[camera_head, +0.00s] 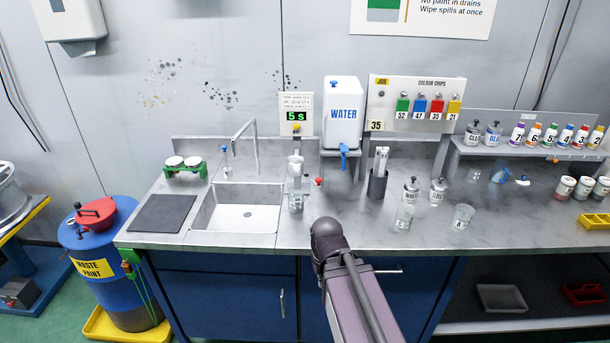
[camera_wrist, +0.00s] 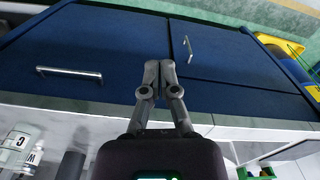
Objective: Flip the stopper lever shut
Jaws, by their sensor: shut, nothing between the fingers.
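A pale flow cup on a stand (camera_head: 295,166) is right of the sink, with a clear cup (camera_head: 295,202) below it. A small red knob (camera_head: 319,181) sticks out at the stand's right side. It may be the end of the stopper lever; at this size I cannot tell whether the lever is open or shut. My gripper (camera_wrist: 160,68) is shut and empty in the wrist view, its fingertips together against a background of blue cabinet fronts. In the head view my arm reaches over the counter's front edge, and the fingers cannot be made out. The stand is not recognisable in the wrist view.
The sink (camera_head: 238,217) is left of the stand. A water tank (camera_head: 342,113) with a blue tap stands behind. A dark holder (camera_head: 378,184), several bottles and clear cups (camera_head: 462,217) stand to the right. A timer (camera_head: 297,115) reads 5 s.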

